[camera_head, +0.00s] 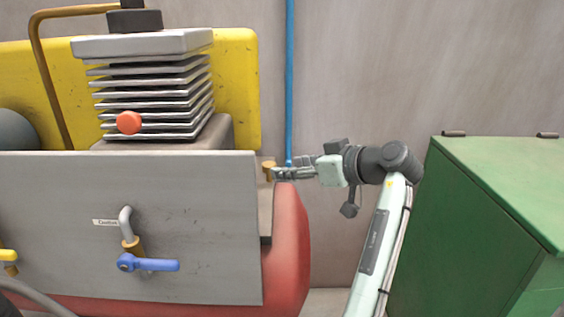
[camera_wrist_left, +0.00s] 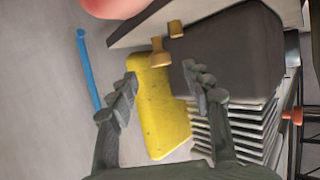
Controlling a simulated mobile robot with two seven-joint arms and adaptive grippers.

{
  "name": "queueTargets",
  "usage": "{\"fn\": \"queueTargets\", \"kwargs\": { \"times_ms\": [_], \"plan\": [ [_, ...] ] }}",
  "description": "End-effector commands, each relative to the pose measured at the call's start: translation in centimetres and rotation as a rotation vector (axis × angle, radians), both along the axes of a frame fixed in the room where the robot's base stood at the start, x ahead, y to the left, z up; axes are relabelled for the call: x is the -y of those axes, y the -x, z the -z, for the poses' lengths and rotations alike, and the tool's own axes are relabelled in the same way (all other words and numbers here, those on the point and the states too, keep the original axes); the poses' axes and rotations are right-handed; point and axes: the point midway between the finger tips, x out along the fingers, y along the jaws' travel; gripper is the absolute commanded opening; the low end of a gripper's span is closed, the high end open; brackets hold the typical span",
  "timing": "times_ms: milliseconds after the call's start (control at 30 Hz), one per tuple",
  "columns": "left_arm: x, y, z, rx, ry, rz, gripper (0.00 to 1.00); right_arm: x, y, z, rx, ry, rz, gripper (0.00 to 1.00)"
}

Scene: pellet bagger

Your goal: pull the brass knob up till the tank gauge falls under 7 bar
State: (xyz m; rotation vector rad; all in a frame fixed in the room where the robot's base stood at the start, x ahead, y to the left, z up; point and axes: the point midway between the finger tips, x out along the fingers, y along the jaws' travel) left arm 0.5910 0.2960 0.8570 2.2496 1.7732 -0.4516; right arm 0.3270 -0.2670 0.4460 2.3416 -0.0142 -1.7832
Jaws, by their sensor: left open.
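A small brass knob (camera_head: 268,165) shows above the right end of the red tank (camera_head: 291,245). My left gripper (camera_head: 277,173) is just right of it in the head view, pointing left. In the left wrist view, two small brass pieces (camera_wrist_left: 157,52) show beyond the fingertips, near the gap between them; I cannot tell which is the knob. The left gripper's fingers (camera_wrist_left: 160,80) are spread apart with nothing between them. I cannot tell whether a fingertip touches the knob in the head view. No tank gauge shows in either view. My right gripper is not in view.
A grey panel (camera_head: 200,225) with a blue-handled valve (camera_head: 150,264) stands left of the gripper. Behind are the finned compressor head (camera_head: 150,95), yellow guard (camera_head: 235,90) and blue pipe (camera_head: 289,80). A green cabinet (camera_head: 470,220) stands right.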

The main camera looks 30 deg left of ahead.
Motion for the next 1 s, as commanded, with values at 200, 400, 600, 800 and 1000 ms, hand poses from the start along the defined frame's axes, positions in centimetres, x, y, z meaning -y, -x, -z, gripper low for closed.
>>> {"fn": "queueTargets", "kwargs": {
  "times_ms": [200, 400, 600, 800, 1000],
  "plan": [
    [-1.7, -0.3, 0.6, 0.001, 0.001, -0.003, 0.50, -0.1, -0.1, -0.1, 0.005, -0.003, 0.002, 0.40],
    [-4.5, -1.0, 1.8, 0.000, -0.001, -0.002, 0.50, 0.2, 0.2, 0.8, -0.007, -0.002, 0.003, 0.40],
    [-6.4, -1.5, 2.7, 0.001, -0.001, 0.000, 0.50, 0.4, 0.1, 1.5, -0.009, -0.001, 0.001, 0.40],
    [-7.0, -1.6, 3.0, 0.001, 0.000, -0.002, 0.50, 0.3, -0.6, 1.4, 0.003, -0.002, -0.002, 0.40],
    [-7.0, -1.6, 3.0, 0.002, 0.000, -0.001, 0.46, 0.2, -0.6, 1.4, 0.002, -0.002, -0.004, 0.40]
  ]
}}
